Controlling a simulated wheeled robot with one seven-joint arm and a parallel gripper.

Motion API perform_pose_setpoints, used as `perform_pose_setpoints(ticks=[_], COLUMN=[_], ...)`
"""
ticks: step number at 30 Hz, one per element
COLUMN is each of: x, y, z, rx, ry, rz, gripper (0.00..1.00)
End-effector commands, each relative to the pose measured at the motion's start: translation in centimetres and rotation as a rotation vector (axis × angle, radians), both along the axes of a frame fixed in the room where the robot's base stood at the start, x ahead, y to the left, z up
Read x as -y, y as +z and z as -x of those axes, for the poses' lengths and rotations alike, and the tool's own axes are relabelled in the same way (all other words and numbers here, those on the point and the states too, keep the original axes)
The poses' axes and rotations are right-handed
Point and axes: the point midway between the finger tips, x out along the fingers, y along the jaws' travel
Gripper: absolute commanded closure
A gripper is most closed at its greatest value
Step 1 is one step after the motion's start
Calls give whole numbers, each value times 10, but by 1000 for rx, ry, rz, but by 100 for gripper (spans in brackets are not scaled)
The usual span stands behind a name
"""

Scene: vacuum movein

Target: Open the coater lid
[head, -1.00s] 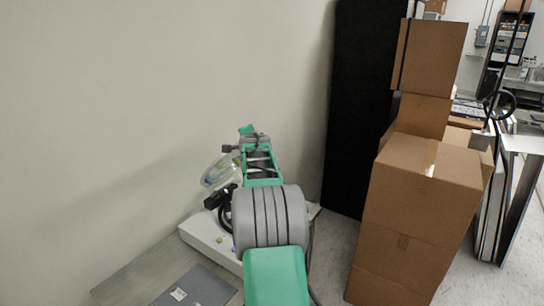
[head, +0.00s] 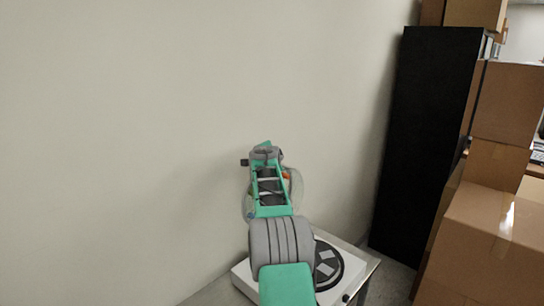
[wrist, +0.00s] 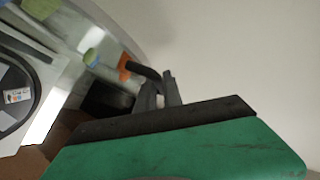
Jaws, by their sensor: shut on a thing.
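The coater is a white flat box (head: 243,273) with a dark round recess (head: 350,265), low on the table in the head view; my arm covers part of it. Its clear domed lid (head: 297,193) stands raised and tilted above the base, showing on both sides of my arm. In the wrist view the lid (wrist: 125,35) curves across the upper left, with an orange tab and a short dark handle at its edge. My gripper (wrist: 161,90) is shut on that lid handle; the exact contact is partly hidden. The coater base (wrist: 45,70) shows at the left there.
A plain wall stands close behind the lid. A tall black cabinet (head: 412,150) and stacked cardboard boxes (head: 485,240) stand on the right. A strip of floor (head: 390,275) lies between the table and the boxes.

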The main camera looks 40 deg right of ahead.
Motion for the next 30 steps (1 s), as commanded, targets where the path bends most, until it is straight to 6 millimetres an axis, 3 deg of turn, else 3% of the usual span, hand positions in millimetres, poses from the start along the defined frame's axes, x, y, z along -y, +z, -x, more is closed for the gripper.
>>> perform_pose_setpoints(ticks=[11, 12, 20, 30], x=[2, 2, 3, -1], y=[-2, -2, -2, -2], z=[1, 1, 1, 5], rx=[-7, -8, -8, -9], ry=[-2, -3, -4, -4], rz=[-1, -2, 0, -2], gripper=[100, 88, 68, 68])
